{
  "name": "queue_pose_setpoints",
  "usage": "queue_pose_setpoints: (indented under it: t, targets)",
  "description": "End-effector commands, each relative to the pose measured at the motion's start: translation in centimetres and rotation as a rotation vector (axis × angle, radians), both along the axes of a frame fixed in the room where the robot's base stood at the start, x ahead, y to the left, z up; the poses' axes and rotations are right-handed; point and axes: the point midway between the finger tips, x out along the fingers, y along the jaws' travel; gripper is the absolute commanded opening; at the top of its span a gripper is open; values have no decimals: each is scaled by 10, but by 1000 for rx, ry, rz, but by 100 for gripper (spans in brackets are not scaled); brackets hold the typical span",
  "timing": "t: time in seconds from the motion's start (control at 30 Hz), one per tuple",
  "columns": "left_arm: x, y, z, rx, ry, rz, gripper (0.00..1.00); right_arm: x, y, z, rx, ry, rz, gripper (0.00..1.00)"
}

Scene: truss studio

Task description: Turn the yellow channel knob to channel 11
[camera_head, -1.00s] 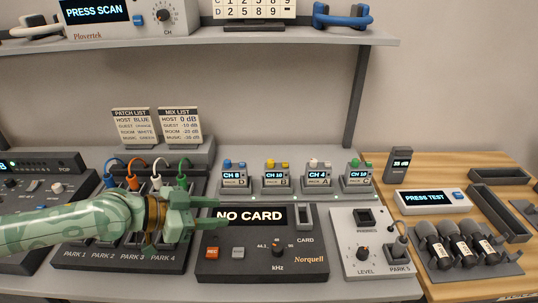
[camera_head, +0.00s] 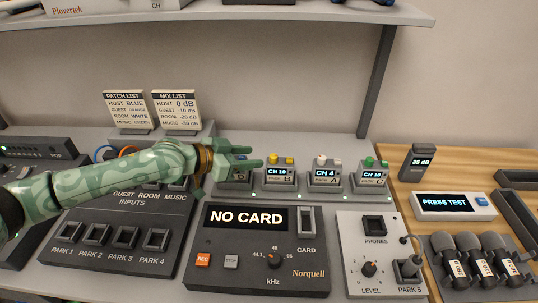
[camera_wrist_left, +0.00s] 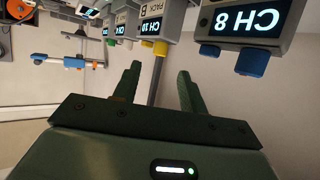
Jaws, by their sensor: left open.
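Pack B (camera_head: 280,177) is a small grey box reading CH 10, with two yellow pieces (camera_head: 281,160) on top; I cannot tell which is the channel knob. It stands second from the left in the row of packs. In the left wrist view pack B (camera_wrist_left: 152,22) is upside down, its yellow top (camera_wrist_left: 160,48) beyond and between the fingertips. My left gripper (camera_head: 260,155) is open and empty, above pack D (camera_head: 236,180) and just left of the yellow pieces. It hides most of pack D, whose CH 8 display and blue knobs (camera_wrist_left: 251,62) show in the left wrist view.
Pack A (camera_head: 325,178) reading CH 4 and pack C (camera_head: 370,179) reading CH 10 stand to the right. The recorder (camera_head: 225,245) showing NO CARD lies in front. A shelf (camera_head: 300,20) crosses above, its post (camera_head: 376,90) behind pack C.

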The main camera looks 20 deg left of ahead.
Motion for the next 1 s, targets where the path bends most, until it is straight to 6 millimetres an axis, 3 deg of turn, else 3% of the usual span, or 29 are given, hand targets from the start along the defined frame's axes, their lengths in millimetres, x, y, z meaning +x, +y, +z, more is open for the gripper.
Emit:
queue_pose_setpoints:
  t: [0.1,0.3,0.7,0.87,1.0]
  targets:
    - [20,-18,-14,-3,2,-1,42,4,0,-8,1,-3,0,42]
    - [41,-35,-25,0,2,-1,42,4,0,-15,0,-1,0,42]
    - [48,-40,-26,1,1,0,42,3,-2,-15,-2,0,1,42]
    - [47,-40,-26,1,1,0,1,3,-2,-15,-2,0,1,42]
    - [48,-40,-27,1,1,0,0,2,-2,-16,-3,1,0,42]
